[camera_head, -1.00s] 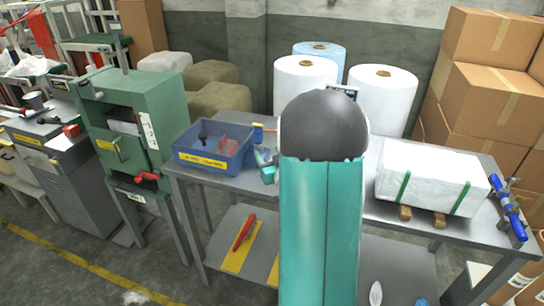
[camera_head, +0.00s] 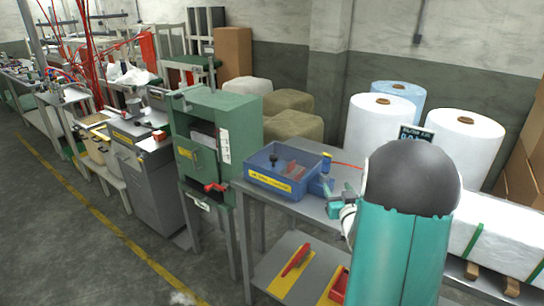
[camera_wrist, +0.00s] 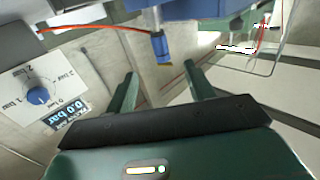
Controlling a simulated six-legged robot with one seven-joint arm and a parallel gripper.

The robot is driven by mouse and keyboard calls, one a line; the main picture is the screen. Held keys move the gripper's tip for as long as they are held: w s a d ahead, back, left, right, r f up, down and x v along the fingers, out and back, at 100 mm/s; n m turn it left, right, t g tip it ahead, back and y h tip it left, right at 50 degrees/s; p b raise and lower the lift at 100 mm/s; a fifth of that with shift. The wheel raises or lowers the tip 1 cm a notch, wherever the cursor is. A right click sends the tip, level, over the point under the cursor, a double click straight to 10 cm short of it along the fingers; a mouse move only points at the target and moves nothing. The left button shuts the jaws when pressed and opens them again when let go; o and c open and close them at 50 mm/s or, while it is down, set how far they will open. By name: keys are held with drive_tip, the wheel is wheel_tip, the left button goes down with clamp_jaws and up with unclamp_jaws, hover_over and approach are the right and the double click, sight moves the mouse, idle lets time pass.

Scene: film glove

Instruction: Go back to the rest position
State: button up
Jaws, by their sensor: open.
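My gripper (camera_wrist: 162,82) shows in the wrist view with two green fingers spread apart and nothing between them. A blue fitting (camera_wrist: 161,45) hangs beyond the fingertips, apart from them. In the head view my teal arm with its dark rounded joint fills the lower right. It hides most of the gripper end, and only small teal and white parts show at its left, beside the blue bin (camera_head: 283,172) on the grey metal table (camera_head: 318,231).
The wrist view shows a pressure panel (camera_wrist: 40,92) reading 0.0 bar and a red hose (camera_wrist: 90,29). A green machine (camera_head: 215,140) stands left of the table. White rolls (camera_head: 465,145) and a strapped white bale (camera_head: 497,240) are at right. Floor at lower left is open.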

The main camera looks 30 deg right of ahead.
drive_tip(key=s+a+r+n+g+y, duration=0.1)
drive_tip(key=a+r+g, duration=0.25)
drive_tip(key=a, duration=0.45)
drive_tip(key=a+r+g+y, duration=0.1)
drive_tip(key=a+r+g, duration=0.1)
drive_tip(key=a+r, duration=0.5)
drive_tip(key=s+a+f+n+g+y, duration=0.1)
drive_tip(key=s+a+n+g+y, duration=0.2)
drive_tip(key=s+a, duration=1.8)
drive_tip(key=g+y, duration=0.1)
drive_tip(key=g, duration=0.1)
drive_tip(key=shift+a+f+g, duration=0.15)
drive_tip(key=shift+g, duration=0.2)
drive_tip(key=c, duration=0.4)
drive_tip(key=shift+o, duration=0.2)
drive_tip(key=shift+d, duration=0.2)
